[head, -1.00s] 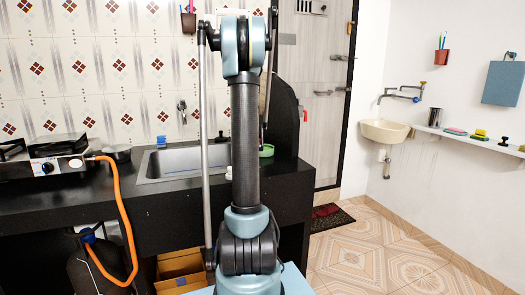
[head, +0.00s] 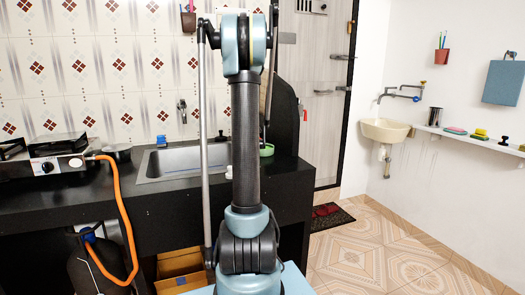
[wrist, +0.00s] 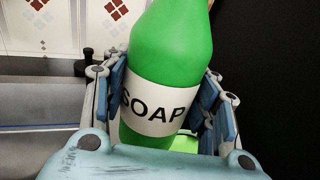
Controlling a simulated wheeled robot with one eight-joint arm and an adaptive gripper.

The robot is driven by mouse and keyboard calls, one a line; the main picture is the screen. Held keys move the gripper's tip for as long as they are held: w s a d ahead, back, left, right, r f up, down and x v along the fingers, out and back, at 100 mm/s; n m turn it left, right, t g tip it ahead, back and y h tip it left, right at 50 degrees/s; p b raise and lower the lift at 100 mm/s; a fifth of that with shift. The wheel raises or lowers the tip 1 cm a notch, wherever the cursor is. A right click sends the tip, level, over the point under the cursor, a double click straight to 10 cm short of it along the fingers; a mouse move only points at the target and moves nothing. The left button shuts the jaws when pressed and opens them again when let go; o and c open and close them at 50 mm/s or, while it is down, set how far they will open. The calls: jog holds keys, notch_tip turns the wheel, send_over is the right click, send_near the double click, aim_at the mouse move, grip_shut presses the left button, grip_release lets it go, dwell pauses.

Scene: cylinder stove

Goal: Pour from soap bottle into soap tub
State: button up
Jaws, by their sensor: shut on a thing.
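In the wrist view my gripper (wrist: 162,88) is shut on the soap bottle (wrist: 172,45), a green bottle with a white SOAP label. The bottle leans a little to the right in that picture, and its top is cut off by the frame. A bright green patch (wrist: 186,143) shows low behind the bottle; it may be the soap tub. In the head view a small green tub (head: 266,150) sits on the black counter right of the sink, partly hidden by my arm. My gripper and the bottle are hidden behind my arm there.
The metal sink (head: 185,162) is set into the black counter (head: 120,205). A gas stove (head: 50,160) with an orange hose (head: 118,205) stands at the left. A dark curved panel (head: 284,118) rises at the counter's right end.

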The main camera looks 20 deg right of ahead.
jog(key=shift+r, duration=2)
jog(key=shift+s, duration=0.15)
